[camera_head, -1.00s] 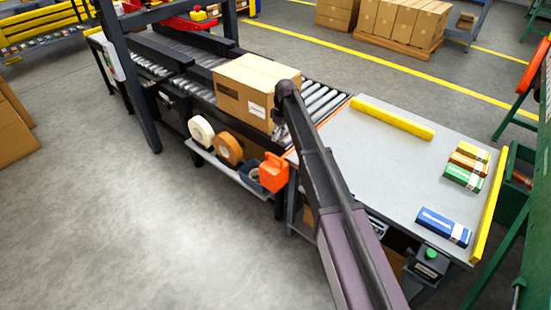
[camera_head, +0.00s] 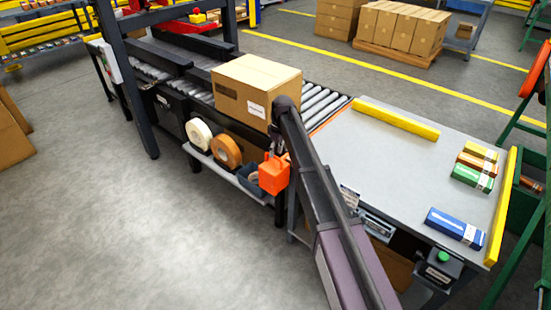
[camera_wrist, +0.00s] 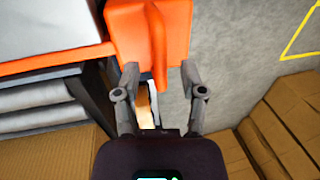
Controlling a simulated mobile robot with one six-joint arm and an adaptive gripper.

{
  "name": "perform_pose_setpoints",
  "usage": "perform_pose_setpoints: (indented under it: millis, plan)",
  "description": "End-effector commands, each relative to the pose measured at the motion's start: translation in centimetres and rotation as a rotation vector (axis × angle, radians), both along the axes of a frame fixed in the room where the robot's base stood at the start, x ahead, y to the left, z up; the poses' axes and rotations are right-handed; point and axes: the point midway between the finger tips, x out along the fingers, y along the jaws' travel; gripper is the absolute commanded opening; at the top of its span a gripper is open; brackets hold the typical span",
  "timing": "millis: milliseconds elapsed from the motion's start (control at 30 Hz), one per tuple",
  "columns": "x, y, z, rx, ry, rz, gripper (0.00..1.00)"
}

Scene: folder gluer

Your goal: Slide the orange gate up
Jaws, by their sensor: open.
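The orange gate shows in the head view as a thin orange strip (camera_head: 328,118) between the rollers and the grey table, with a blocky orange end piece (camera_head: 273,175) at the near side. In the wrist view the orange end piece (camera_wrist: 125,30) fills the top middle, with an orange bar (camera_wrist: 50,60) running left from it. My gripper (camera_wrist: 159,72) is open, its fingers to either side of a narrow orange rib on that piece. I cannot tell whether they touch it. In the head view my arm partly hides the gripper.
A cardboard box (camera_head: 257,90) sits on the roller conveyor (camera_head: 318,102) just behind the gate. The grey table (camera_head: 400,165) at right has yellow rails and several small coloured boxes.

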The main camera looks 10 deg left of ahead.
Motion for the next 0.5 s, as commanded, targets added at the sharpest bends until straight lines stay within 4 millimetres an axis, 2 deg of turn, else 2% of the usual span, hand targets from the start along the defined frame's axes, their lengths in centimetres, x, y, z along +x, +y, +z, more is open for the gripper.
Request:
perform_pose_setpoints:
  millis: [133, 500]
  plan:
    - [-0.14, 0.07, -0.91, 0.0, 0.0, 0.0, 0.54]
    - [-0.19, 0.11, -1.1, 0.0, 0.0, 0.0, 0.54]
